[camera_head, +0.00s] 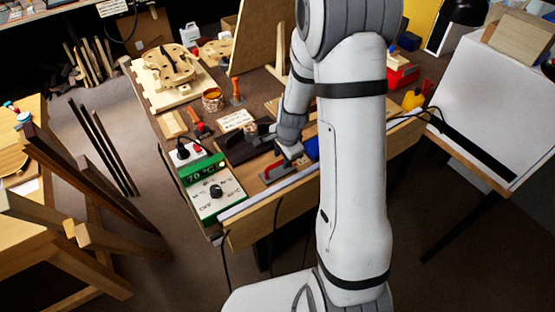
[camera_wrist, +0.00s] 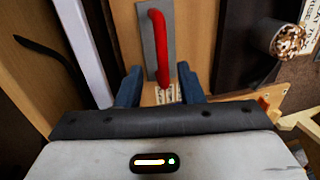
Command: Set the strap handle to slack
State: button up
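The strap handle is a red lever (camera_wrist: 157,42) on a flat grey plate (camera_wrist: 147,50) fixed to the wooden bench. In the wrist view its near end comes down between my gripper's fingers. My gripper (camera_wrist: 160,74) is open, with one blue-grey finger on each side of the lever and a gap on both sides. In the head view the red lever (camera_head: 274,169) shows on the bench just below and left of my gripper (camera_head: 288,154). My arm hides part of the bench there.
A green box with a dial and "70 °C" display (camera_head: 205,170) stands at the bench's near left. A dark block (camera_head: 245,142) lies beside the handle. A pale rail (camera_head: 268,190) runs along the front edge.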

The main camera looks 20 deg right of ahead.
jog(key=shift+w+f, duration=0.15)
jog(key=shift+f, duration=0.8)
grip_shut()
jog(key=shift+a, duration=0.1)
